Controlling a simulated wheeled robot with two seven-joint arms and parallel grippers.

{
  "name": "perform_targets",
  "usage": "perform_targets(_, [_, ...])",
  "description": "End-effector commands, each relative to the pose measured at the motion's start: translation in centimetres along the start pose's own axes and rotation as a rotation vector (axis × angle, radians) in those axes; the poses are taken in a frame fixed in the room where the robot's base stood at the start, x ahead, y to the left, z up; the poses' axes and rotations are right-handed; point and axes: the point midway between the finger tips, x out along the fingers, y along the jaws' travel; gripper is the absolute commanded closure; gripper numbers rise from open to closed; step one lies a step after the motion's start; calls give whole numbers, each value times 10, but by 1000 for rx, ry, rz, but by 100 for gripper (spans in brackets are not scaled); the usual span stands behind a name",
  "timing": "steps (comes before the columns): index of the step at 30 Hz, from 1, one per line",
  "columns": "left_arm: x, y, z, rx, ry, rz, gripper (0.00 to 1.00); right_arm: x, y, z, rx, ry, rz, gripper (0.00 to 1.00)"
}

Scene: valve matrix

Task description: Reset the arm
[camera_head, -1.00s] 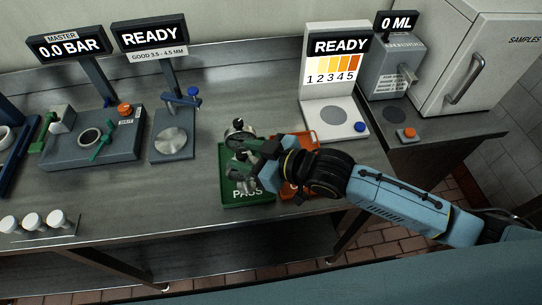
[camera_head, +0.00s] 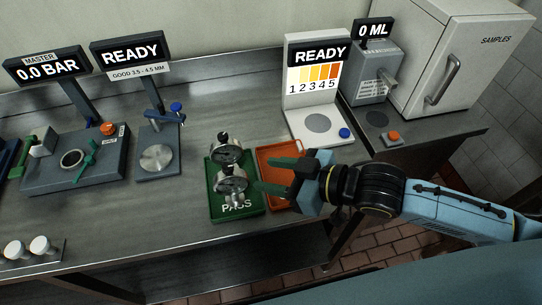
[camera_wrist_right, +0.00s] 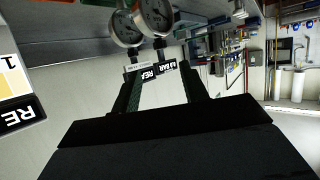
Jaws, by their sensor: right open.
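My right gripper (camera_head: 281,175) comes in from the right and hangs over the orange tray (camera_head: 265,155). Its green-padded fingers are apart and empty, pointing left. Two silver gauges, one farther back (camera_head: 228,150) and one nearer (camera_head: 231,182), stand in the green PASS tray (camera_head: 216,208), just left of the fingertips. In the right wrist view the two gauges (camera_wrist_right: 155,15) show at the top, beyond the parted fingers (camera_wrist_right: 160,92). My left gripper is in neither view.
A test block (camera_head: 75,175) with a 0.0 BAR display and a round-plate station (camera_head: 157,160) stand left. A white colour-scale station (camera_head: 318,125), a grey dispenser (camera_head: 375,75) and a white SAMPLES cabinet (camera_head: 460,50) stand at the back right. White-capped items (camera_head: 40,246) sit front left.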

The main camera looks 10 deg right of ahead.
Motion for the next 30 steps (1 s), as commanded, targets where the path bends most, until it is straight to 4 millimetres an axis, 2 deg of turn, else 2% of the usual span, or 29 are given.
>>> perform_targets(9, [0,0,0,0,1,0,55,2,-2,1,10,-13,19,56])
perform_targets(14, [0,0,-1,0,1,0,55,1,-3,16,65,-108,131,56])
perform_targets(17, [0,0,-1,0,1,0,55,-12,4,42,144,-233,245,56])
perform_targets(23, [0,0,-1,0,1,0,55,-58,8,104,316,-508,414,56])
perform_targets(30, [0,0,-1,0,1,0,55,-125,-18,170,529,-820,520,56])
